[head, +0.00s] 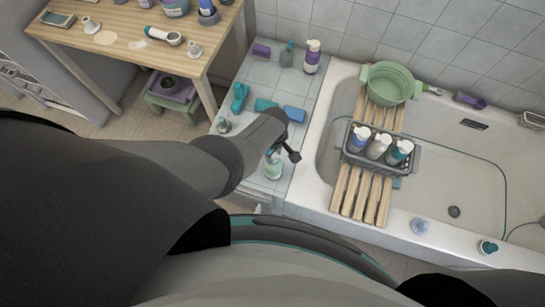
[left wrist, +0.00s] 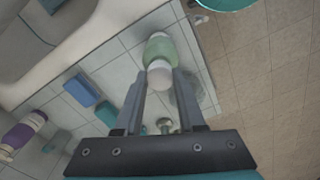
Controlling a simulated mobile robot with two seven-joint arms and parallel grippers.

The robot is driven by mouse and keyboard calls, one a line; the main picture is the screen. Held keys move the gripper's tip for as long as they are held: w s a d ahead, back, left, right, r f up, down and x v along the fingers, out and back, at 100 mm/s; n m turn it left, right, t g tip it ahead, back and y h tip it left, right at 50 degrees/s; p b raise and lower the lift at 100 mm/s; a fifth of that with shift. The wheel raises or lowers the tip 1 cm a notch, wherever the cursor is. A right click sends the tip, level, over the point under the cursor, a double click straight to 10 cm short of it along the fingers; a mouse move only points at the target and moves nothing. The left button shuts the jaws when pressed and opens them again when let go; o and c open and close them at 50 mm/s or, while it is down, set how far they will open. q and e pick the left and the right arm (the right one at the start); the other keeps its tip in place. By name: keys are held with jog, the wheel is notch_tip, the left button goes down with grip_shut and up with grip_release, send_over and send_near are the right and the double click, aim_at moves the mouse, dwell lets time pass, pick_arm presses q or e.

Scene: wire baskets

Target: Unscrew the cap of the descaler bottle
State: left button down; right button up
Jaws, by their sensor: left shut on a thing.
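The bottle (head: 273,168) with a pale green label, apparently the descaler bottle, stands on the tiled ledge beside the tub, partly hidden by my left arm. In the left wrist view the bottle (left wrist: 159,48) shows its green body and a round whitish cap (left wrist: 159,73). My left gripper (left wrist: 161,82) is shut on the cap, one finger on each side of it. In the head view the left gripper (head: 285,155) is at the top of the bottle. Whether the cap has turned cannot be seen. My right gripper is out of view.
On the ledge (head: 305,85) are blue and teal cloths or sponges (head: 294,114), a purple pump bottle (head: 312,57) and a grey-green bottle (head: 286,56). A grey basket (head: 407,164) with three bottles and a green basin (head: 389,83) sit on the slatted tub board (head: 352,190).

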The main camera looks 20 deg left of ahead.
pick_arm(q)
jog(key=shift+r+p, duration=2.55)
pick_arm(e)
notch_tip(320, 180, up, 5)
pick_arm(q)
jog(key=shift+f, duration=0.1)
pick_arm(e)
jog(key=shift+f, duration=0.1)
